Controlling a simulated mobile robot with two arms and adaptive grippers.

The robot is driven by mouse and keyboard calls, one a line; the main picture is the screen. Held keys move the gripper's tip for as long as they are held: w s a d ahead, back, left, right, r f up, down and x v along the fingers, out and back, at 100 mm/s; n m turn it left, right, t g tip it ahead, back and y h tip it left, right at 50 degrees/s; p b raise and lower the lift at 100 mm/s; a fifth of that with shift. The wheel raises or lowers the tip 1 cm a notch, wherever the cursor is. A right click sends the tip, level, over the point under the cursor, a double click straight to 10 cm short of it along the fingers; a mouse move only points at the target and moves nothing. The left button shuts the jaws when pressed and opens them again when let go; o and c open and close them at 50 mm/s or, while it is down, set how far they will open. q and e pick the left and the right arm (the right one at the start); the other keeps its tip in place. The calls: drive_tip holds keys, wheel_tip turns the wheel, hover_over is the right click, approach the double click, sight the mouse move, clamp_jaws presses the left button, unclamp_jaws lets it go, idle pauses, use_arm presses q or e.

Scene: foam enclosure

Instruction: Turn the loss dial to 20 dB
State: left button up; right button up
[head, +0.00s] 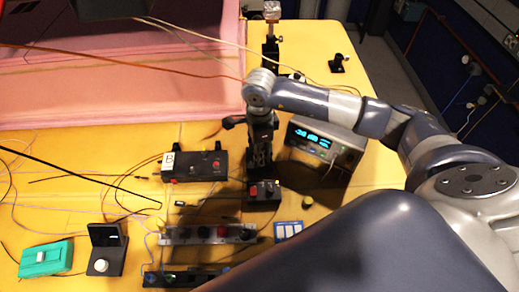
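Several devices with knobs stand on the yellow table, and no dial markings are legible, so I cannot tell for sure which is the loss dial. A dark upright unit (108,238) at the lower left has a round white knob (100,265) at its front. My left gripper is not in view.
A teal box (46,258) lies lower left. Loose cables cross the left side. A pink foam wall (190,62) stands behind.

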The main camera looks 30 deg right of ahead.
wheel_tip(320, 180, up, 12)
idle(0.4)
idle(0.4)
